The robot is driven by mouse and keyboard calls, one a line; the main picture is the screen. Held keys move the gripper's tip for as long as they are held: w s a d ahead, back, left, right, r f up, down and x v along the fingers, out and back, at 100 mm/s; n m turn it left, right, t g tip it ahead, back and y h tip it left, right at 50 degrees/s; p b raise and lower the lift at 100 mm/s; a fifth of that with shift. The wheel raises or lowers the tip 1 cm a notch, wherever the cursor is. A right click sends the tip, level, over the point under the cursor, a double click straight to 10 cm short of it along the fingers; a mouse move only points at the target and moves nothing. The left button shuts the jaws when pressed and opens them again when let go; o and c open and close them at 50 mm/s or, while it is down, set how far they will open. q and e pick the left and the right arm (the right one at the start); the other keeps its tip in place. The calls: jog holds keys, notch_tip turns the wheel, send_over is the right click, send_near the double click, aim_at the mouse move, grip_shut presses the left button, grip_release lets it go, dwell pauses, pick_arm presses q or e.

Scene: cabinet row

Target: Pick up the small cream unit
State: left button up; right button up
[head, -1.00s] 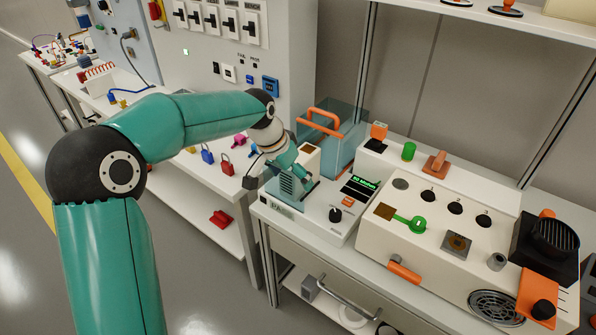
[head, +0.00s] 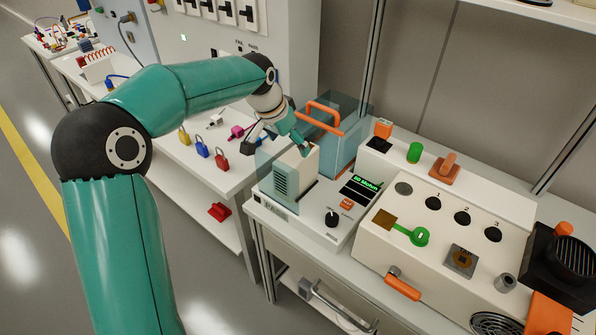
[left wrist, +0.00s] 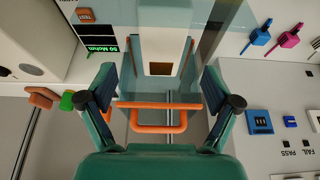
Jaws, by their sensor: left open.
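The small cream unit (head: 297,168), a box with a green slatted side, stands on the white tester (head: 325,215) in the head view. In the left wrist view the cream unit (left wrist: 160,30) shows a square dark opening and lies beyond and between my fingertips. My left gripper (head: 285,138) is open, at the unit's upper back side in the head view; whether it touches is unclear. My right gripper is not in view.
A clear blue-green cover with an orange handle (head: 322,118) stands right behind the unit. A cream panel box (head: 440,240) with knobs is to the right. Several padlocks, including a red one (head: 221,160), lie on the left bench. A shelf post rises behind.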

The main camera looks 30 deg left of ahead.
aim_at(295, 155)
pick_arm(q)
jog(key=p+x, duration=0.1)
jog(key=x, duration=0.7)
jog(key=shift+w+a+f, duration=0.15)
jog(key=shift+w+f, duration=0.05)
jog(key=shift+f, duration=0.05)
jog(key=shift+f, duration=0.25)
dwell(0.5)
jog(key=c, duration=1.6)
jog(key=shift+r, duration=0.1)
grip_shut()
jog(key=shift+r, duration=0.1)
